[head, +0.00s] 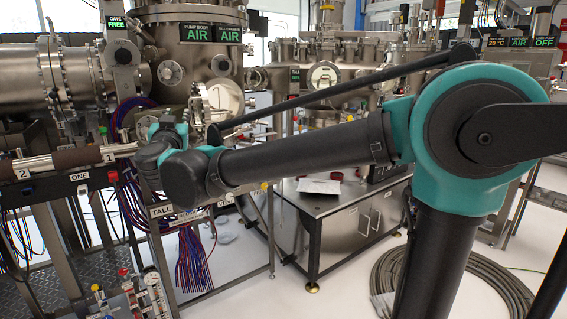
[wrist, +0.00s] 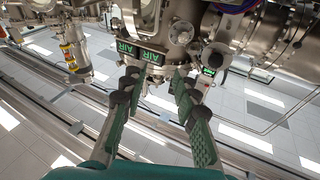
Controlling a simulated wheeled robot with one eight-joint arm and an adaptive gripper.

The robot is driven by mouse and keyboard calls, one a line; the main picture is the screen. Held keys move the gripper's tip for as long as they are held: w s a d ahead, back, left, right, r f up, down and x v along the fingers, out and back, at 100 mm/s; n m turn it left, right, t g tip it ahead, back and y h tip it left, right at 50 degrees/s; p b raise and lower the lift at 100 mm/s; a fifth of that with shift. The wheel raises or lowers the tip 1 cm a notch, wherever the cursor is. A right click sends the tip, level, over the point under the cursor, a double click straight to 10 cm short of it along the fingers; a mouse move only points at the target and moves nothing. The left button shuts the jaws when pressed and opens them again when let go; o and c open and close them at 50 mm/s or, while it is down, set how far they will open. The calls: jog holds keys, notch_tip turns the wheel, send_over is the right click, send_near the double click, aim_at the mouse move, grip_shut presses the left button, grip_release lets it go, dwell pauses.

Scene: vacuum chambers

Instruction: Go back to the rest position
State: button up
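My gripper (wrist: 157,80) shows in the wrist view with its two green and dark fingers spread apart. Nothing is between the fingers. Beyond the fingertips is a steel chamber body with green AIR displays (wrist: 140,52), apart from the fingers as far as I can tell. In the head view my arm reaches from the right across to the left. Its teal wrist end is in front of the pump body (head: 195,60), near the round ports. The fingers themselves are hard to make out there.
A long horizontal tube (head: 70,158) with labels 1 and 2 lies left of my wrist. A frame labelled TALL (head: 163,211) stands below it. A steel cabinet (head: 345,232) and a coiled hose (head: 470,285) are on the floor. Bare floor (head: 235,295) shows in front.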

jog(key=w+d+f+n+g+y, duration=0.4)
jog(key=w+d+f+n+y, duration=0.15)
jog(key=d+f, duration=0.45)
jog(key=s+d+f+g+h, duration=0.1)
jog(key=s+d+f+g, duration=0.1)
jog(key=d+f, duration=0.6)
jog(key=s+d+f+g+h, duration=0.1)
jog(key=s+d+f+g, duration=0.15)
jog(key=d+f, duration=0.55)
jog(key=s+d+f+m+g+h, duration=0.6)
jog(key=s+d+f, duration=1.2)
jog(key=d+f, duration=0.3)
jog(key=shift+d+f+m+g+h, duration=0.4)
jog(key=shift+d+g+h, duration=0.2)
jog(key=shift+h, duration=0.25)
jog(key=shift+a, duration=0.1)
